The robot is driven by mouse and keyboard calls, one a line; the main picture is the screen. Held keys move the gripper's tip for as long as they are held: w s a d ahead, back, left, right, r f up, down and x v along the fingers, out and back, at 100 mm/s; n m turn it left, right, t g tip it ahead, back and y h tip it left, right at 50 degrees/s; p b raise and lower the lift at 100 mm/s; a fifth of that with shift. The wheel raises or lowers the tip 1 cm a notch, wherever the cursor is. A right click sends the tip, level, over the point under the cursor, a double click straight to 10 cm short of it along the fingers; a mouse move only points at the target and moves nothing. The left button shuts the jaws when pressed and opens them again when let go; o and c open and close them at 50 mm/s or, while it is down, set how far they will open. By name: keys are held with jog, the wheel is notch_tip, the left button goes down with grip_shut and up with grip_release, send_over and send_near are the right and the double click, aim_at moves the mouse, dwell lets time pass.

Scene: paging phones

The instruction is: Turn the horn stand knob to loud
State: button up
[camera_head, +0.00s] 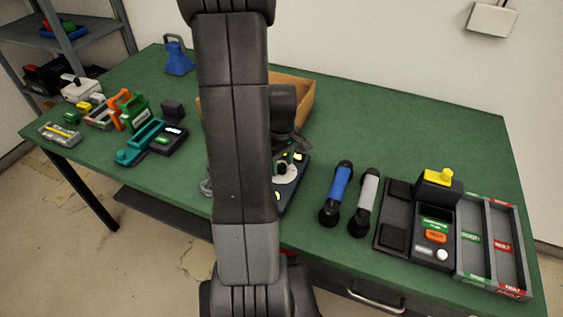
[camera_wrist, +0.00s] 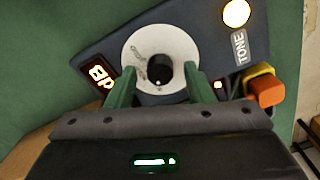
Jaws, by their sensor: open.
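The horn stand's dark blue panel (camera_wrist: 95,48) fills the middle of the wrist view. On it is a round white dial (camera_wrist: 145,45) with a black knob (camera_wrist: 159,72) at its centre. My gripper (camera_wrist: 158,82) is open, with one green finger on each side of the knob. I cannot tell whether the fingers touch it. The dial's markings are too small to read. In the head view the white dial (camera_head: 287,175) shows just right of my arm, which hides much of the stand.
The panel has a lit display (camera_wrist: 101,76), a TONE label (camera_wrist: 238,48) and a glowing yellow light (camera_wrist: 236,13). An orange-and-yellow part (camera_wrist: 265,88) is close right. Blue (camera_head: 337,192) and grey (camera_head: 364,200) handled tools lie right of the stand. A cardboard box (camera_head: 299,92) stands behind.

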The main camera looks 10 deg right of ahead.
jog(key=c, duration=1)
jog(key=shift+m, duration=0.5)
jog(key=m+b, duration=0.1)
jog(key=m, duration=0.8)
jog(key=shift+b, duration=0.4)
jog(key=m, duration=0.9)
jog(key=shift+m+b, duration=0.4)
